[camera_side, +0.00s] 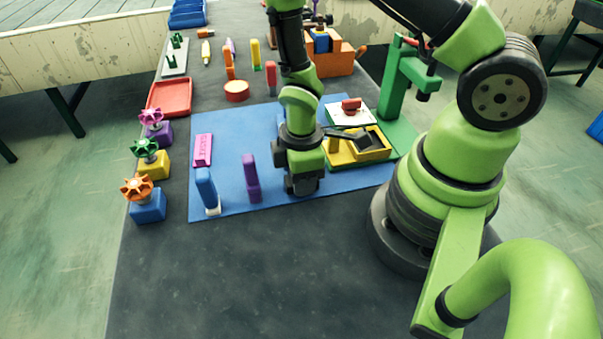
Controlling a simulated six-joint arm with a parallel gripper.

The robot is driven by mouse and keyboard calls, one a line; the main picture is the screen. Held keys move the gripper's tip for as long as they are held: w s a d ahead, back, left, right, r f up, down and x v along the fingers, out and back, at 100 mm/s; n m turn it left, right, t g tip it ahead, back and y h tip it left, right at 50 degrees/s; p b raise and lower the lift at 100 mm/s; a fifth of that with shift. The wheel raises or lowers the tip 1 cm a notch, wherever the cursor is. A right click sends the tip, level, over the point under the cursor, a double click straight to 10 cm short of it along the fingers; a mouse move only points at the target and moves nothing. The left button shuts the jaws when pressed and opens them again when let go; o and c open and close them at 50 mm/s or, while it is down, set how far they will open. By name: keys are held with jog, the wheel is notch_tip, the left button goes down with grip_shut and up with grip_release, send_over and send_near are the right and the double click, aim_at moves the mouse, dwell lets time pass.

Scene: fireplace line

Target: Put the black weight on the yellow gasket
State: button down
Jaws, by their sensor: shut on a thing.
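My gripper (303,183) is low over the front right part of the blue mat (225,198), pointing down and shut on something. The held thing is dark and blends with the dark fingers, so I cannot tell its shape or whether it is the black weight. A yellow tray-like piece (340,157) sits just right of my gripper, partly hidden by it. It may be the yellow gasket, but I cannot tell. A black piece with a thin handle (371,141) rests on or over this yellow piece.
Valve-topped blocks (148,205) line the left edge. The dark front table is clear.

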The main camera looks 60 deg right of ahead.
jog(key=c, duration=0.8)
grip_release()
notch_tip(320, 180, up, 22)
jog(key=m+t, duration=0.3)
jog(key=m, duration=0.3)
jog(key=s+r+m+t, duration=0.1)
jog(key=s+r+m, duration=0.1)
jog(key=r, duration=0.1)
jog(key=s+r+m+t+y, duration=0.1)
jog(key=s+r+m, duration=0.1)
jog(key=s+r, duration=0.1)
jog(key=s+a+r+m+t+y, duration=0.1)
jog(key=s+r+m+t, duration=0.1)
jog(key=m, duration=0.1)
jog(key=shift+s+r, duration=0.2)
jog(key=shift+r, duration=0.2)
